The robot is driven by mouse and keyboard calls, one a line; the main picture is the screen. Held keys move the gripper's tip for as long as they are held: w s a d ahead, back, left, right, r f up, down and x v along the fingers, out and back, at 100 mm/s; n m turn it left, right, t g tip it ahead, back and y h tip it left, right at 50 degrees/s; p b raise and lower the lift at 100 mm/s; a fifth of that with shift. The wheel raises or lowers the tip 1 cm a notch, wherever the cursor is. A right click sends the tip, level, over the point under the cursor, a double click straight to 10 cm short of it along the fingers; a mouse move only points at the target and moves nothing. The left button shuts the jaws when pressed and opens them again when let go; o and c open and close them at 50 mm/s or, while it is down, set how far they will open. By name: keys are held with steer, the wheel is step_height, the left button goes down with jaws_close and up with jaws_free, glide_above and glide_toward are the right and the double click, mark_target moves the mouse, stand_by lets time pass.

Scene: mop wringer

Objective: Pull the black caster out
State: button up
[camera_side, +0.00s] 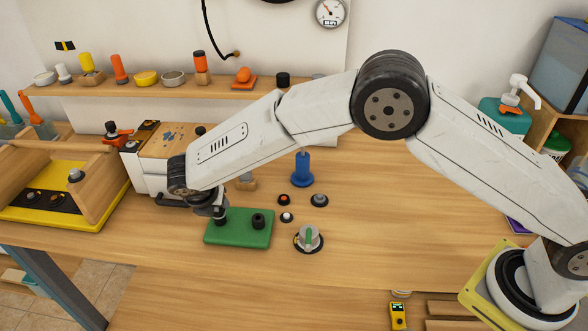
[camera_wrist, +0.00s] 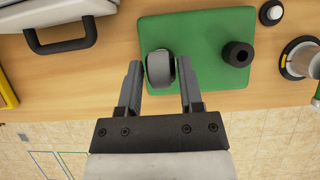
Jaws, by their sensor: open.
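The black caster (camera_wrist: 160,68) is at the left part of the green board in the wrist view, and looks like a dark grey wheel. My gripper (camera_wrist: 159,72) is open, with one finger on each side of the caster. A gap shows on the left, and a narrower one on the right. In the side view my gripper (camera_side: 219,212) is low over the left part of the green board (camera_side: 240,238) and hides much of the caster. A black round post with a hole (camera_wrist: 238,54) stands on the right part of the board.
A white and wooden case with a black handle (camera_wrist: 62,38) is close to the left of my gripper. A yellow tray with wooden walls (camera_side: 105,207) is farther left. A round dial with a green grip (camera_side: 309,238), small knobs and a blue post (camera_side: 302,172) stand right of the board.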

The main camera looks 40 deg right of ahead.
jaws_close()
steer(key=shift+r, duration=0.2)
stand_by(0.3)
steer(key=shift+r, duration=2.7)
